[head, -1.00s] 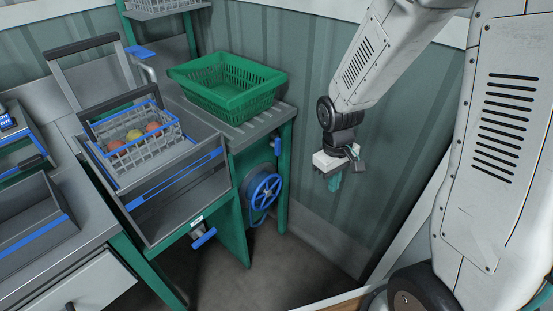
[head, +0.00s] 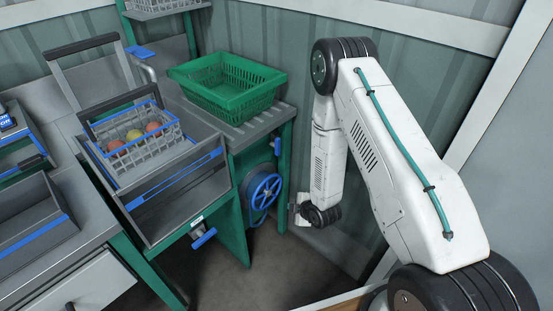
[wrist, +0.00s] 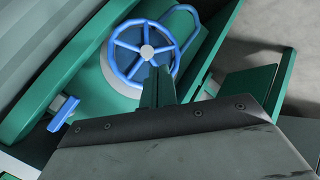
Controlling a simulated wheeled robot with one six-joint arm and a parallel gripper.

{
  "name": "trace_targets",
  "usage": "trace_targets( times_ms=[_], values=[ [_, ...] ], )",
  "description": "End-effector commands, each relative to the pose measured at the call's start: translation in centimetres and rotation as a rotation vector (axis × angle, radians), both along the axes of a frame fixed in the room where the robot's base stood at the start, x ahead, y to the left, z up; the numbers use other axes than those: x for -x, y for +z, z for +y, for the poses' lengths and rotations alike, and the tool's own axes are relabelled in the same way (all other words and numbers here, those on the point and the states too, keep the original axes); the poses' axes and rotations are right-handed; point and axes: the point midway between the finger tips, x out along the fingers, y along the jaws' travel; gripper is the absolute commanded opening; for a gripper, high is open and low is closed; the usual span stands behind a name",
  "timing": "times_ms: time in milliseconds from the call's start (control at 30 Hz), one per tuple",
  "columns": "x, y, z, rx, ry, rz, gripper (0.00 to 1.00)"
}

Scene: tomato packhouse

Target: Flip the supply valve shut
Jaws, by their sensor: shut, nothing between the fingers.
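In the head view a blue lever (head: 203,238) sits on a small metal valve below the sink front, under a small white label too small to read. A smaller blue lever (head: 277,145) is on the green frame above a blue spoked handwheel (head: 263,190). I cannot tell by name which is the supply valve. My gripper (head: 293,208) is right of the handwheel, partly hidden by my wrist. In the wrist view its green fingers (wrist: 157,87) are together and empty, overlapping the lower edge of the handwheel (wrist: 145,52); contact is unclear. A blue lever (wrist: 63,113) shows at left.
A green crate (head: 228,85) stands on the slatted counter above the handwheel. A wire basket with several tomatoes (head: 135,135) sits at the sink. Green table legs (head: 284,180) stand close to my gripper. The floor (head: 225,272) in front is clear.

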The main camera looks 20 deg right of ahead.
Motion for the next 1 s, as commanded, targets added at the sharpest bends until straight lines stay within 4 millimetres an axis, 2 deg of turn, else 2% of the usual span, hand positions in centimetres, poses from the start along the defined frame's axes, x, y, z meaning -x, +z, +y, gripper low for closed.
trace_targets(
  times_ms=[33,133,300,400,500,600,1000],
  values=[
    [-0.3,-0.3,0.4,0.011,0.039,-0.08,0.0],
    [-1.6,1.0,1.2,0.047,0.109,-0.273,0.0],
    [-4.1,6.1,1.8,0.128,0.176,-0.6,0.0],
    [-4.6,8.5,1.9,0.174,0.19,-0.734,0.0],
    [-4.7,9.9,1.9,0.214,0.197,-0.818,0.0],
    [-4.7,10.5,1.9,0.247,0.204,-0.852,0.0],
    [-4.9,10.4,1.9,0.256,0.208,-0.85,0.0]
  ],
)
